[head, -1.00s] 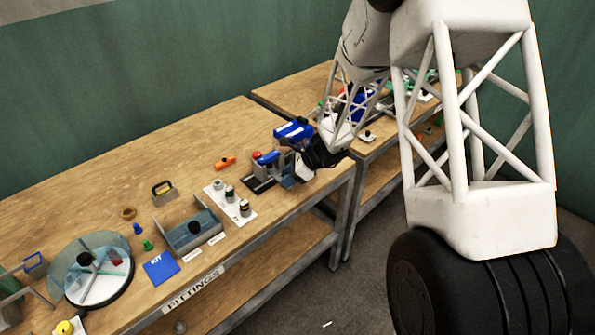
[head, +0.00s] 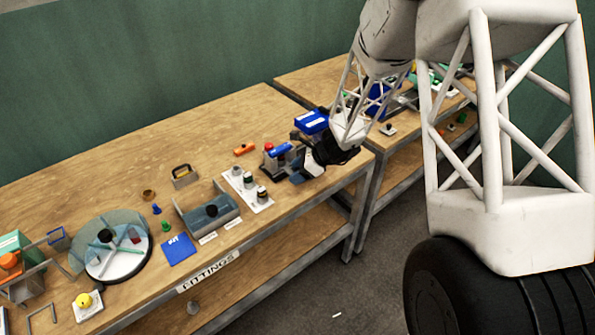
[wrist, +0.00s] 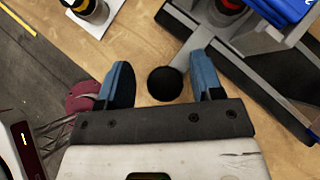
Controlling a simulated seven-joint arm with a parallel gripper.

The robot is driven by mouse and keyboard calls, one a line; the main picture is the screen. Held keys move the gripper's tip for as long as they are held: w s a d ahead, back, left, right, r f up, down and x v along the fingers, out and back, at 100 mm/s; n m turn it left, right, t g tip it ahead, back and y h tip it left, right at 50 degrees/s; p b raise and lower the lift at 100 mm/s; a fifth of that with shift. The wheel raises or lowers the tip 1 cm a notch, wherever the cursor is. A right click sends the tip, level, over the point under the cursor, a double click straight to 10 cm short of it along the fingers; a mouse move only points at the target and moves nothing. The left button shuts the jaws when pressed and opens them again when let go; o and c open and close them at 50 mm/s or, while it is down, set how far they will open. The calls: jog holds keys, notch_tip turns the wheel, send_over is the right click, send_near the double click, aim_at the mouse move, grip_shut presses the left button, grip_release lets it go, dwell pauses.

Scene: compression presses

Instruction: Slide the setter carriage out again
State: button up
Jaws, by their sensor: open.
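The small press (head: 283,158) with a blue lever (head: 281,148) and a red knob stands near the right end of the fittings bench. In the wrist view its grey frame and rails (wrist: 240,75) run from the top down to the right. My gripper (head: 304,172) is at its front right side, and its dark body hides part of the press. In the wrist view my gripper (wrist: 163,80) is open. A round black knob (wrist: 165,84) lies between its two blue fingers, with gaps on both sides.
A white rack with several posts (head: 247,190) stands left of the press, an orange piece (head: 244,149) behind it. A blue bin (head: 311,121) is close behind my gripper. A grey tray (head: 207,212) and a round turntable (head: 118,245) are further left.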

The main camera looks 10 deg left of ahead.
jog(key=shift+d+r, duration=0.1)
jog(key=v, duration=0.7)
jog(key=shift+d+r, duration=0.2)
jog(key=shift+r, duration=0.05)
dwell(0.5)
jog(key=s+d+r+n+h, duration=0.2)
jog(key=s+d+r+n, duration=0.3)
jog(key=s+r, duration=0.3)
jog(key=s+d+r+n+h, duration=0.1)
jog(key=s+d+r+n, duration=0.3)
jog(key=s+r, duration=0.4)
jog(key=s+d+r+n+t+h, duration=0.1)
jog(key=s+d+r+n+h, duration=0.2)
jog(key=s+d, duration=0.3)
jog(key=s+d+r+n+t+h, duration=0.1)
jog(key=s+d+r+n+h, duration=0.2)
jog(key=s, duration=1.2)
notch_tip(320, 180, up, 2)
jog(key=d+n, duration=0.2)
jog(key=shift+s+d+n+t, duration=0.3)
jog(key=shift+d+n, duration=0.1)
